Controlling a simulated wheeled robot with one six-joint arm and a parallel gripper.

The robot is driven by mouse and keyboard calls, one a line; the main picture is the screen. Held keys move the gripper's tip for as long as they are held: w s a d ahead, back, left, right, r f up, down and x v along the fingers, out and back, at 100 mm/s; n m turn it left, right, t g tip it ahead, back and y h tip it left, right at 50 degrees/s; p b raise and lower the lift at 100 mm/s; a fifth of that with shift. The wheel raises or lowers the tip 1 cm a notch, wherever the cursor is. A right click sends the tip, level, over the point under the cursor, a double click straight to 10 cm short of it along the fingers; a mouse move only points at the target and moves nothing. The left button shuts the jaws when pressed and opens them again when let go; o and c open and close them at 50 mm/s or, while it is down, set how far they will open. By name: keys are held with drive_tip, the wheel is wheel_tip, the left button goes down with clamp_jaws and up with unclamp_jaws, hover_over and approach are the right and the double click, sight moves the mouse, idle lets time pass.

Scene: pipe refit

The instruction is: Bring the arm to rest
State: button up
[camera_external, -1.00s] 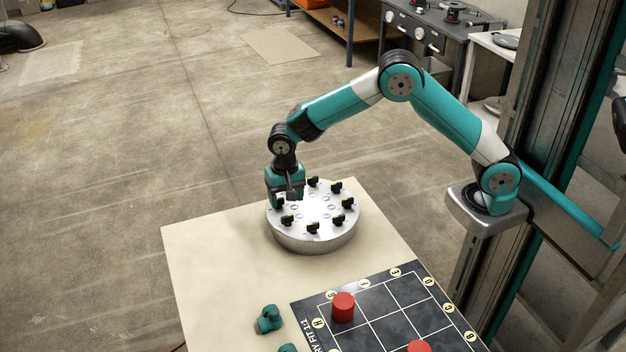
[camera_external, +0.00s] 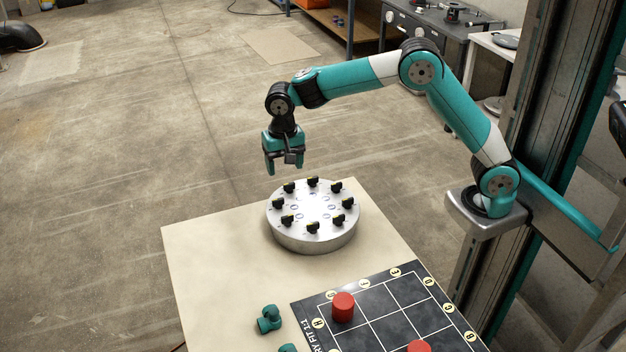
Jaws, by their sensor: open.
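My gripper (camera_external: 284,168) is open and empty. It points down and hangs in the air above the far left side of a round silver disc (camera_external: 314,242). Several black fittings (camera_external: 312,227) with yellow marks stand in a ring on top of the disc. The gripper is apart from the disc and its fittings. My arm is bent, with its elbow raised to the right of the disc.
The disc stands on a beige table (camera_external: 215,265). A dark grid board (camera_external: 375,305) with a red cylinder (camera_external: 343,307) and a second red piece (camera_external: 420,347) lies at the near right. Teal pipe fittings (camera_external: 269,319) lie left of it.

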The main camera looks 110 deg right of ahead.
drive_tip(key=s+a+r+n+y, duration=0.1)
drive_tip(key=s+a+r+n, duration=0.2)
drive_tip(key=a, duration=0.6)
drive_tip(key=s+a+n+t, duration=0.1)
drive_tip(key=s+a+n, duration=0.2)
drive_tip(key=a+n, duration=0.4)
drive_tip(key=s+a+r+n+y, duration=0.1)
drive_tip(key=s+a+r+n, duration=0.15)
drive_tip(key=a, duration=0.75)
drive_tip(key=s+a+f+n+y, duration=0.1)
drive_tip(key=s+a+n, duration=0.5)
drive_tip(key=s, duration=0.4)
drive_tip(key=s+a+f+n+g+y, duration=0.1)
drive_tip(key=s+a+n, duration=0.5)
drive_tip(key=s, duration=0.5)
drive_tip(key=shift+a+f+n, duration=0.15)
drive_tip(key=shift+a+n, duration=0.2)
drive_tip(key=shift+a, duration=0.3)
drive_tip(key=shift+w, duration=0.1)
drive_tip(key=shift+c, duration=0.2)
